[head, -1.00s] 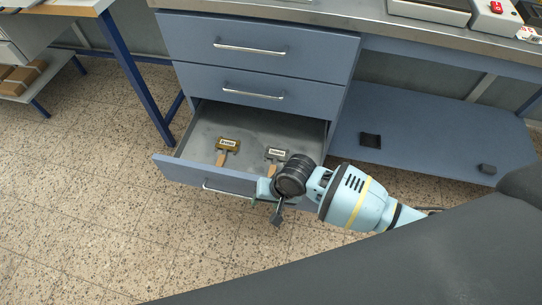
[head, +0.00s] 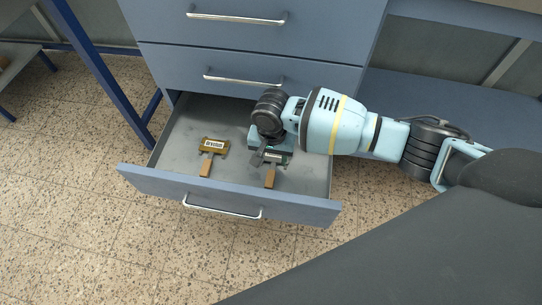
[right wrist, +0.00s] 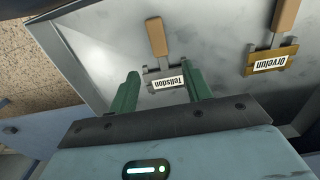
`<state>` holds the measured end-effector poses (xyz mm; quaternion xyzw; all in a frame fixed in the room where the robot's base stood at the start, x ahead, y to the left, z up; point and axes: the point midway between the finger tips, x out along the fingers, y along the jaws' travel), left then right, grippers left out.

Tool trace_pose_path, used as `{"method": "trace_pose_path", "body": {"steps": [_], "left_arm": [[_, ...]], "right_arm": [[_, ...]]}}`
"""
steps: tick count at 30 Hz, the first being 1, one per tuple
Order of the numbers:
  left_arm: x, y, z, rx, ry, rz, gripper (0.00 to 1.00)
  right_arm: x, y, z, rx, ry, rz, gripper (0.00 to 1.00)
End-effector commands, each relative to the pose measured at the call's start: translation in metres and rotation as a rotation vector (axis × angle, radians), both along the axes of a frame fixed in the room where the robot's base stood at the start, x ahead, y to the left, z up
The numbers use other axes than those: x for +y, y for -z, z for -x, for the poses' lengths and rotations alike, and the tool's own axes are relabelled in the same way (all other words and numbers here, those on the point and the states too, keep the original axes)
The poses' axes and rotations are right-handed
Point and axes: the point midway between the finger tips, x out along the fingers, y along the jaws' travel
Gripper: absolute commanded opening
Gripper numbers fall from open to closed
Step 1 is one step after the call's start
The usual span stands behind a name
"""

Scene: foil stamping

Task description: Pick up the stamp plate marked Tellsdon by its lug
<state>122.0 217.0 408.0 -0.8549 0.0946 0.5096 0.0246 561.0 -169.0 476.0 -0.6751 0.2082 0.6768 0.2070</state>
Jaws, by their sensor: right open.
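The stamp plate marked Tellsdon (right wrist: 166,83) lies in the open drawer, grey with a white label. Its tan handle-like piece (head: 271,178) points toward the drawer front in the head view. My right gripper (right wrist: 164,76) is open, its green fingers on either side of the Tellsdon plate in the right wrist view. In the head view the right gripper (head: 268,158) is over this plate and partly hides it. Whether the fingers touch the plate cannot be told. My left gripper is not in view.
A brass plate whose label seems to read Orvelun (head: 214,146) lies left of it in the same drawer (head: 158,153); it also shows in the right wrist view (right wrist: 272,62). The drawer has a raised front with a handle (head: 222,211). Closed drawers (head: 250,50) stand above.

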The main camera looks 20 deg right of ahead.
Motion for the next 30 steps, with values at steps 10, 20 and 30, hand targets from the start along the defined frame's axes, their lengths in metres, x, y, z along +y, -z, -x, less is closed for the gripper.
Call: {"method": "trace_pose_path", "body": {"steps": [10, 20, 30], "left_arm": [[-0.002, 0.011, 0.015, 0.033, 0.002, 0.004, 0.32], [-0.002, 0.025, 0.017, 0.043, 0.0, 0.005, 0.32], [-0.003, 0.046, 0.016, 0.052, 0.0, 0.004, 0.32]], "right_arm": [[0.0, 0.023, 0.0, 0.0, -0.001, 0.0, 0.49], [0.002, 0.043, 0.001, 0.0, -0.003, 0.0, 0.49], [0.003, 0.078, 0.003, -0.001, -0.002, -0.001, 0.49]]}}
